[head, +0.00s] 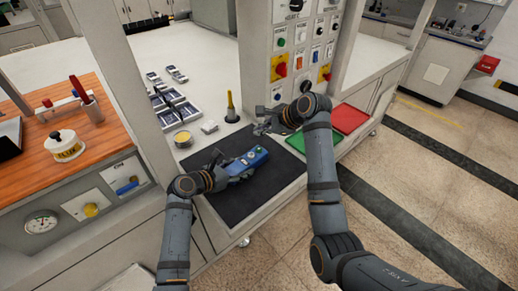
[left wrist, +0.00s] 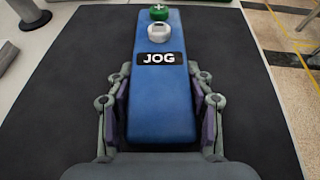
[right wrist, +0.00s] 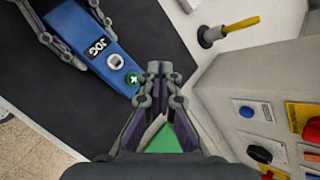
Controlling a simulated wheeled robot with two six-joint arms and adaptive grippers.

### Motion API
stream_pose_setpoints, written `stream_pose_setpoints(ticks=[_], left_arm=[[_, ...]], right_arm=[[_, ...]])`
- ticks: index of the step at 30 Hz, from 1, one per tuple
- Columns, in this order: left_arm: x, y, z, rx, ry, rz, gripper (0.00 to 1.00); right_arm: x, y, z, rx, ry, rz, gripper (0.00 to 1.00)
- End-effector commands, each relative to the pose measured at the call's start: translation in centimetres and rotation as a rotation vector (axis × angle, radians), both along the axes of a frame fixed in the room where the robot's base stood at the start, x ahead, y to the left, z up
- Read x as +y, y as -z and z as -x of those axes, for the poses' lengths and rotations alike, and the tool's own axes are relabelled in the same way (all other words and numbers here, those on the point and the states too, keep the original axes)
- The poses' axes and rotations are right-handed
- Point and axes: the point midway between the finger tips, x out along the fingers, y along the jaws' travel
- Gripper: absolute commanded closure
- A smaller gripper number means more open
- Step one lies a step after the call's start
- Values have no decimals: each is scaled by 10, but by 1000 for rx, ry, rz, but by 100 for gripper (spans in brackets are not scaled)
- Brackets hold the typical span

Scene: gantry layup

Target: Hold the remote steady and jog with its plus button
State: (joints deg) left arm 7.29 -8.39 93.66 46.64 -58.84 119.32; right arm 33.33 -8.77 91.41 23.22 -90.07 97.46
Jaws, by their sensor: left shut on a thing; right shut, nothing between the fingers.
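The remote is a blue box (head: 247,161) with a black JOG label, a white button and a green plus button (left wrist: 159,12) at its far end. It lies over the black mat (head: 262,194). My left gripper (left wrist: 160,105) is shut on the sides of the remote, near its rear half. The remote also shows in the right wrist view (right wrist: 85,40), with the plus button (right wrist: 132,78) close to my right fingertips. My right gripper (right wrist: 160,72) is shut and empty, beside the plus-button end and apart from the button in the picture. I cannot tell its height above the remote.
A panel (head: 300,45) with switches and knobs stands behind. Green (head: 314,140) and red (head: 345,118) trays lie to the right of the mat. A yellow-and-black upright handle (head: 231,107) and several small boxes stand on the white bench at the back left.

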Motion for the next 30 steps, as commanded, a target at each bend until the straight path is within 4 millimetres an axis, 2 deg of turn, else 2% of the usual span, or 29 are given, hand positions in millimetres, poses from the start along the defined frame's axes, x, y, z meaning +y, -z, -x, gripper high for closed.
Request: stream_pose_setpoints(ticks=[8,13,15,24,30], left_arm=[[0,0,0,0,0,0,91],[0,0,0,0,0,0,91],[0,0,0,0,0,0,91],[0,0,0,0,0,0,91],[0,0,0,0,0,0,91]], right_arm=[[0,-4,0,-1,0,0,100],[0,-33,-1,-5,0,-1,100],[0,-39,0,-1,0,0,100],[0,-36,0,1,0,0,100],[0,-15,0,5,0,1,100]])
